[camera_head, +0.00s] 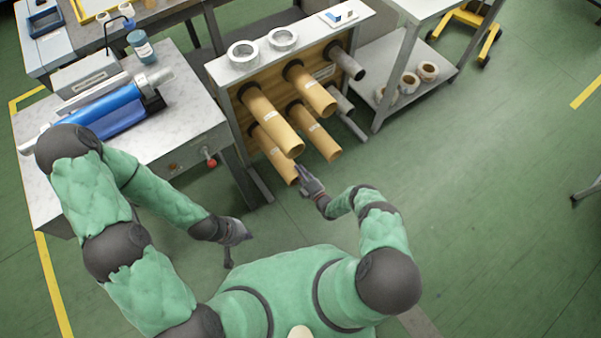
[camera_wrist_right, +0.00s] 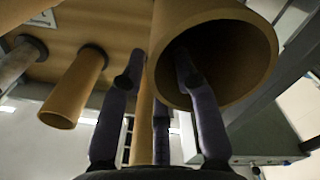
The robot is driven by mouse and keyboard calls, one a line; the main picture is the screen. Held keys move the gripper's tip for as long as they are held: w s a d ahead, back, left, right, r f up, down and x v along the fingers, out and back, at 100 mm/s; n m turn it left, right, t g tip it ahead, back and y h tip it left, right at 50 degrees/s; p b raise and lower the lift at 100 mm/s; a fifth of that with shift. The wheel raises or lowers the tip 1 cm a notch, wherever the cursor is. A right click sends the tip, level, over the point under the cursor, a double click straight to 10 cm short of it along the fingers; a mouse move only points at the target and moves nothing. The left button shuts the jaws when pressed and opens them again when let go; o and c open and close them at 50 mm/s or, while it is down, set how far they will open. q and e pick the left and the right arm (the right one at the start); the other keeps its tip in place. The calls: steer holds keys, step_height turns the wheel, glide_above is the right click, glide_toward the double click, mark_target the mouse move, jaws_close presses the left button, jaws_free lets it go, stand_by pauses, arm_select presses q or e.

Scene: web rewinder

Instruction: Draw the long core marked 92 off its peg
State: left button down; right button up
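Several tan cardboard cores stick out from the rack's front in the head view: upper left (camera_head: 270,120), upper middle (camera_head: 310,90), lower left (camera_head: 273,155) and lower middle (camera_head: 315,131). My right gripper (camera_head: 303,172) is just off the near ends of the left cores. In the right wrist view its fingers (camera_wrist_right: 158,72) are apart: one overlaps a large core's open mouth (camera_wrist_right: 225,50), the other lies outside its wall. Contact is unclear. My left gripper (camera_head: 245,238) hangs low, away from the rack.
Bare grey pegs (camera_head: 345,61) are at the rack's right side. White rolls (camera_head: 243,54) lie on the rack top (camera_head: 215,70). A table (camera_head: 190,125) with a blue cylinder (camera_head: 105,108) stands left. A shelf with small rolls (camera_head: 427,71) stands right.

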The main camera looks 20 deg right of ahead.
jaws_close()
steer(key=shift+r, duration=0.2)
stand_by(0.3)
steer(key=p+v, duration=0.1)
steer(key=v, duration=2.2)
stand_by(0.6)
steer(key=shift+r, duration=0.15)
